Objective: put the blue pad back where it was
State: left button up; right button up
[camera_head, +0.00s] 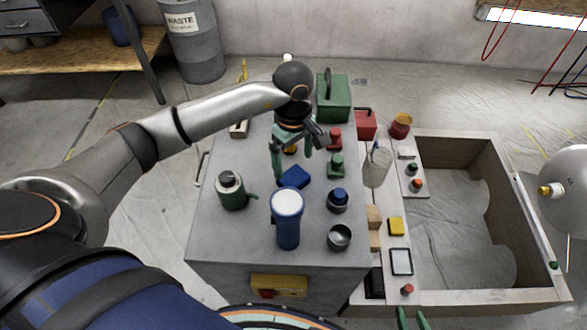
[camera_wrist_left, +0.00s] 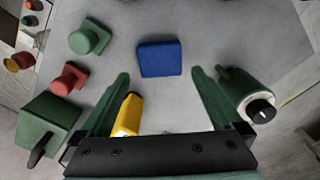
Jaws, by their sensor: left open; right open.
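The blue pad (camera_head: 294,177) lies on the grey worktop (camera_head: 225,245), near its middle. It also shows in the left wrist view (camera_wrist_left: 159,58), just beyond the fingertips. My left gripper (camera_head: 291,168) is open and empty above the worktop, pointing down just behind the pad; its two green fingers also show in the left wrist view (camera_wrist_left: 160,77), one to each side of the pad's near side. The pad is not between the jaws. My right gripper (camera_head: 411,314) is open at the bottom edge of the head view; only its green fingertips show.
A yellow object (camera_wrist_left: 128,115) lies beneath my left gripper. Worktop left of the canister is clear.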

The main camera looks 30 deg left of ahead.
aim_at(293, 177)
pick_arm(q)
notch_tip(293, 177, up, 7)
jog(key=shift+f, duration=0.2)
dwell(0.5)
